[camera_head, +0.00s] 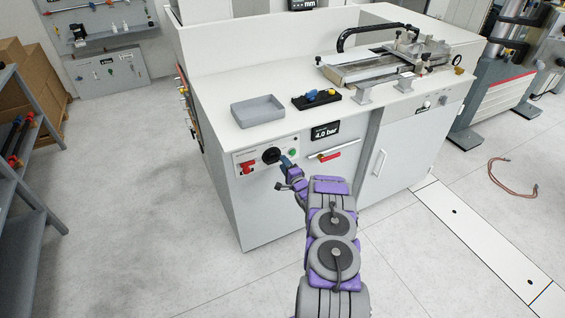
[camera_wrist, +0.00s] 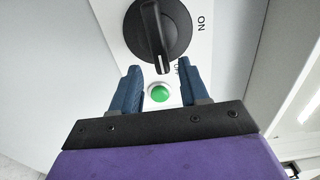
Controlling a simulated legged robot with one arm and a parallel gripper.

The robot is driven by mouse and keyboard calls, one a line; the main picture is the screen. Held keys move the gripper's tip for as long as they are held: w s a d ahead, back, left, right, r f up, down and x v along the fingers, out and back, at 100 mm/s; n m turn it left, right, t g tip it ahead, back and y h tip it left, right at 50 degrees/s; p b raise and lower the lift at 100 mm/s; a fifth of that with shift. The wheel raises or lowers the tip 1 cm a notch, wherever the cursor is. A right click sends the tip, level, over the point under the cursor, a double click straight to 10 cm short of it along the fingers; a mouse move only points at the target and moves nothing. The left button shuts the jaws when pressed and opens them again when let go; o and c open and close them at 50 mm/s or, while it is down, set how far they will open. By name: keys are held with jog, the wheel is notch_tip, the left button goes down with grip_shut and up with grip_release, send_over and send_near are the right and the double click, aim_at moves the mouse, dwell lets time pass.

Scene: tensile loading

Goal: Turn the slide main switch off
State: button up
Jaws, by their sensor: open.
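The main switch (camera_head: 271,155) is a black round rotary knob on the white panel at the cabinet's front left. In the wrist view the knob (camera_wrist: 157,30) fills the top middle, with a raised handle. The handle's end with a white mark points down toward my gripper, beside a partly hidden label that seems to start "O". "ON" is printed to its right.
A green button (camera_wrist: 159,94) lies between the fingers in the wrist view. A red switch (camera_head: 247,167) sits left of the knob. A grey tray (camera_head: 258,110) stands on top.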

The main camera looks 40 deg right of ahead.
jog(key=p+v, duration=0.2)
jog(key=v, duration=1.2)
jog(key=shift+s+d+f+p, duration=0.2)
jog(key=shift+s+p, duration=0.2)
jog(key=shift+s, duration=0.05)
